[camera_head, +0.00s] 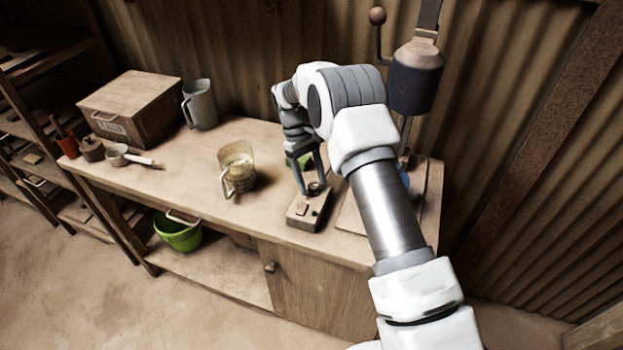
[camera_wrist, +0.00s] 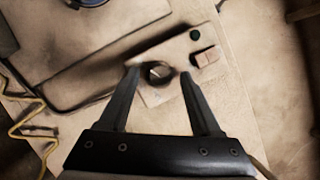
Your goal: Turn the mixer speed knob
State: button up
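The mixer speed knob (camera_wrist: 158,72) is a dark round knob on a pale control box (camera_wrist: 175,66). The box also carries a square tan button (camera_wrist: 207,57) and a small dark green round part (camera_wrist: 195,35). In the head view the control box (camera_head: 297,218) sits at the front edge of the bench, with the knob (camera_head: 314,189) near its back end. My gripper (camera_wrist: 159,72) is open, with one finger on each side of the knob; gaps show between fingers and knob. Its fingers (camera_head: 312,178) point down at the box in the head view. Their exact height above it is unclear.
The mixer (camera_head: 415,80) hangs at the right behind my arm. A glass jug (camera_head: 238,170) stands left of the control box on the bench (camera_head: 190,185). A metal pitcher (camera_head: 200,105) and wooden box (camera_head: 130,105) are farther left. A yellow cable (camera_wrist: 35,130) lies left in the wrist view.

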jog(key=shift+r, duration=0.1)
jog(key=p+v, duration=0.3)
jog(key=v, duration=1.4)
jog(key=shift+r, duration=0.1)
jog(key=s+d+r+m+t+y, duration=0.15)
jog(key=d+r, duration=0.25)
jog(key=r, duration=0.9)
jog(key=s+d+r+m+t, duration=0.25)
jog(key=s+d+r, duration=0.45)
jog(key=s, duration=0.4)
jog(key=s+d+f+m+t, duration=0.1)
jog(key=s+d+f+t, duration=0.1)
jog(key=s, duration=1)
jog(key=s+d+f+m+t+y, duration=0.1)
jog(key=s+d+f+m+t, duration=0.1)
jog(key=s, duration=1)
jog(key=shift+d+f+t, duration=0.2)
jog(key=shift+f+t, duration=0.4)
jog(key=shift+f, duration=0.15)
